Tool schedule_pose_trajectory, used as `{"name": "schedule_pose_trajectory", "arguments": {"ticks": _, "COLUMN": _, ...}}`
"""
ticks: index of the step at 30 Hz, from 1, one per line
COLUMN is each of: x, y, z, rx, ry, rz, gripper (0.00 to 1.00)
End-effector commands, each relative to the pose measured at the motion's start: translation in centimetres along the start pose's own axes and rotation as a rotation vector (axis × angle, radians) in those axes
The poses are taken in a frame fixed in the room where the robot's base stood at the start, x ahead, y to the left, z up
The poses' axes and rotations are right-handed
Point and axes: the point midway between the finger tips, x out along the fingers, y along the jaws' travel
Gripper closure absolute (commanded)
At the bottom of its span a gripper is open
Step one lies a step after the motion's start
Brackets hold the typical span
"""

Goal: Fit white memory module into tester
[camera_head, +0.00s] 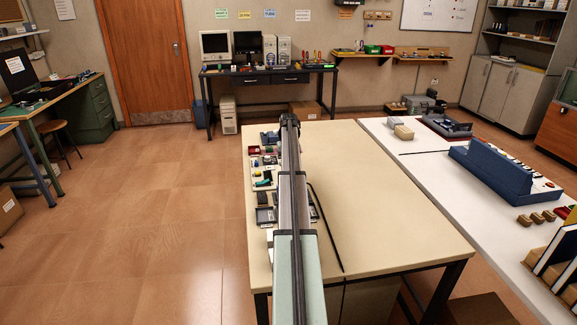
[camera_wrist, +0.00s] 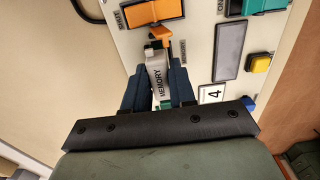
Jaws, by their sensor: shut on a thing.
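In the wrist view, my gripper (camera_wrist: 158,84) has its two dark blue fingers shut on the white memory module (camera_wrist: 157,74), which is marked MEMORY. The module's far end is close to a small black and orange part (camera_wrist: 158,40) on the pale tester panel (camera_wrist: 196,42). I cannot tell whether the module is touching or seated in it. An orange lever (camera_wrist: 152,12) beside the word SHUT lies just beyond. In the head view my own arm hides the gripper and the module.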

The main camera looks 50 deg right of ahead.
Motion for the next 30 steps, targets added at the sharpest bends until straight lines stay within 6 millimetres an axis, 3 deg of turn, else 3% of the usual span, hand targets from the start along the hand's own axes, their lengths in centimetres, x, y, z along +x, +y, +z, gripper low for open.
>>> {"name": "schedule_pose_trajectory", "arguments": {"ticks": 30, "x": 0.80, "y": 0.00, "z": 0.00, "rx": 0.000, "ry": 0.000, "rz": 0.000, "gripper": 0.97}}
